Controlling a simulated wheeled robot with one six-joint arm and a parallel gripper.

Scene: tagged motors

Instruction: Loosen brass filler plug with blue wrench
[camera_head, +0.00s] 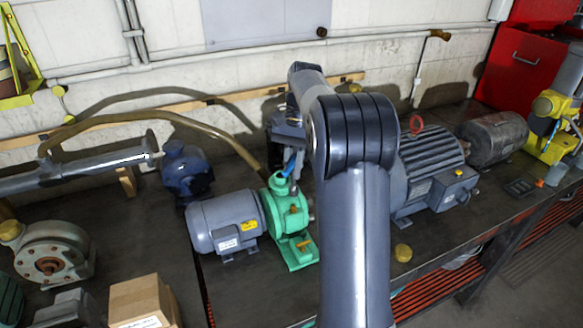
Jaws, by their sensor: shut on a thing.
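My gripper (288,134) is partly hidden behind my own forearm, above the green pump (288,215). It is shut on the blue wrench (291,164), of which only a short blue length shows below the jaws. The wrench slants down to the top of the pump. Whether it touches or fits around a plug there, I cannot tell. The brass filler plug cannot be made out clearly at the pump's top. A small brass-coloured part (304,244) shows low on the pump.
A grey motor (227,220) adjoins the pump on the left. A large ribbed motor (432,165) with a red lifting eye stands right of my arm. A blue pump (186,172) and hose (150,115) are behind left.

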